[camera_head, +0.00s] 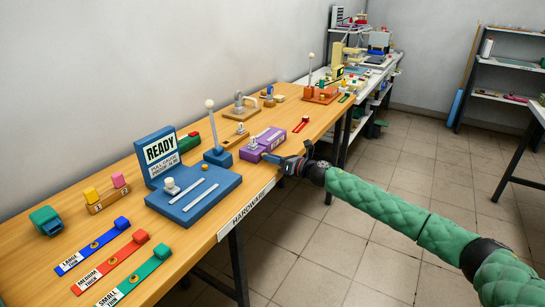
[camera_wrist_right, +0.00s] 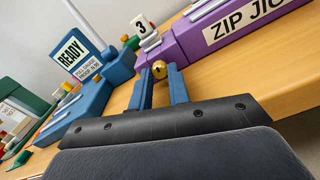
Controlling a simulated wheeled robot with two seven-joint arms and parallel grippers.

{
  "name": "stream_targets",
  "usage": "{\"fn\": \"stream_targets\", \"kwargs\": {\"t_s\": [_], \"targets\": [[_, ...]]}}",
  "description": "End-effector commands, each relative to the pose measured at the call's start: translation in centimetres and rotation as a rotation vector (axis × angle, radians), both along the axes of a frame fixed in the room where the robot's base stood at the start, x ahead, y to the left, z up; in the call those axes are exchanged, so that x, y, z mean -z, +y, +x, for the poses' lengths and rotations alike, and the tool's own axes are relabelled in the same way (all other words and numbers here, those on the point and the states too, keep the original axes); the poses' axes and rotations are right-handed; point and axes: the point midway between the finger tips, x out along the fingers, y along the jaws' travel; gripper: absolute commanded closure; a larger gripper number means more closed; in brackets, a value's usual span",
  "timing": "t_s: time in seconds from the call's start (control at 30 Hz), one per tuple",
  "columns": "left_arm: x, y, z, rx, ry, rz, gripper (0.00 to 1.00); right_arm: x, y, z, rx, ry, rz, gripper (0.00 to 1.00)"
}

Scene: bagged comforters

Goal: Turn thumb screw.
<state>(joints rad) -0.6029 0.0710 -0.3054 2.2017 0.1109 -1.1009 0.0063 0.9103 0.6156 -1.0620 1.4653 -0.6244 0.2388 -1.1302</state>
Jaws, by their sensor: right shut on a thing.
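The brass thumb screw (camera_wrist_right: 159,69) shows in the right wrist view at the front side of a purple block labelled "ZIP JIG" (camera_wrist_right: 229,26). My right gripper (camera_wrist_right: 160,75) has its two blue fingers on either side of the screw, shut on it. In the head view my right gripper (camera_head: 271,158) reaches in from the right to the table's front edge, at the near end of the purple block (camera_head: 264,145). The screw cannot be made out there. My left gripper is not in view.
A blue fixture (camera_head: 215,186) with a "READY" sign (camera_head: 160,150) stands left of the purple block on the wooden table (camera_head: 180,247). A small tag marked "3" (camera_wrist_right: 140,28) is near the block. A red strip (camera_head: 301,124) lies to the right. Open floor is in front.

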Motion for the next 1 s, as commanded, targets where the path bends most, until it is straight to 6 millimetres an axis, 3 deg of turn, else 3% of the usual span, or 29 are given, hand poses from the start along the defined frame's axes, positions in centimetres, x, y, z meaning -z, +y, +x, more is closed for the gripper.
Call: {"fn": "stream_targets", "kwargs": {"t_s": [0.23,0.27,0.37,0.7,0.87,1.0], "targets": [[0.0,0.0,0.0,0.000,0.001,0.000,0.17,-0.2,-0.1,0.1,0.002,-0.002,0.001,1.00],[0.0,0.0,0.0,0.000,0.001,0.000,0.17,-0.2,-0.1,0.1,0.003,-0.002,0.001,0.80],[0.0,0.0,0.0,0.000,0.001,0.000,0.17,-0.2,-0.1,0.1,0.002,-0.002,0.001,0.61],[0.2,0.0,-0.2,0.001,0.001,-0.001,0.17,0.0,-0.3,-0.1,0.001,-0.002,-0.001,0.60],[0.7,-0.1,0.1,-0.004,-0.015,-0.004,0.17,0.2,-1.6,-1.0,0.002,-0.001,0.000,0.60],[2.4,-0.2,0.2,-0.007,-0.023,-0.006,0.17,0.1,-3.4,-2.2,0.002,-0.002,-0.001,0.60]]}}
